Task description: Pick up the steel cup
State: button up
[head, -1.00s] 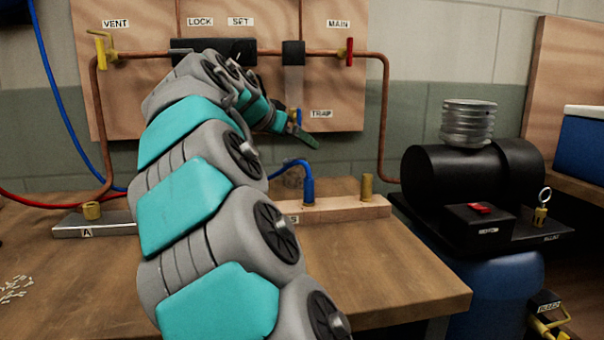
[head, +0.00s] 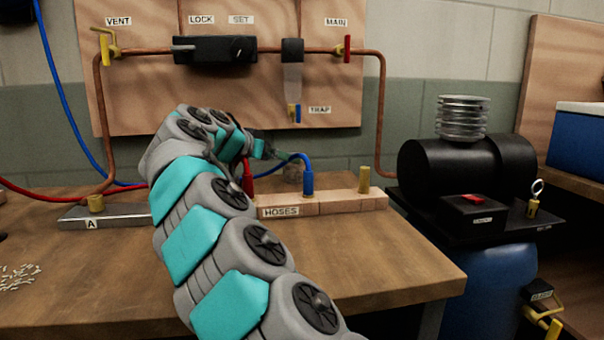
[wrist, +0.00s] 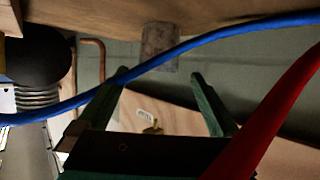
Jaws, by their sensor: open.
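A small dull grey-brown cylinder, which I take for the steel cup (head: 292,174), stands on the bench behind the hose block, partly hidden by the blue hose. It also shows upside down in the wrist view (wrist: 159,46), roughly centred beyond my fingertips. My gripper (head: 268,152) is a little left of and above the cup in the head view, partly hidden by my arm. In the wrist view my gripper (wrist: 160,76) has its two green fingers spread apart with nothing between them. The cup is apart from the fingers.
The blue hose (head: 307,183) arches close by and crosses the wrist view in front of the cup. A red hose (wrist: 275,115) runs near the right finger there. The wooden HOSES block (head: 335,203) lies in front. A black compressor (head: 450,168) stands right.

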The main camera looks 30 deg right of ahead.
aim_at(294, 168)
jog(key=x, duration=0.2)
jog(key=p+x, duration=0.1)
jog(key=x, duration=0.4)
jog(key=shift+d+r, duration=0.25)
jog(key=shift+d, duration=0.05)
jog(key=c, duration=1.5)
jog(key=shift+r, duration=0.1)
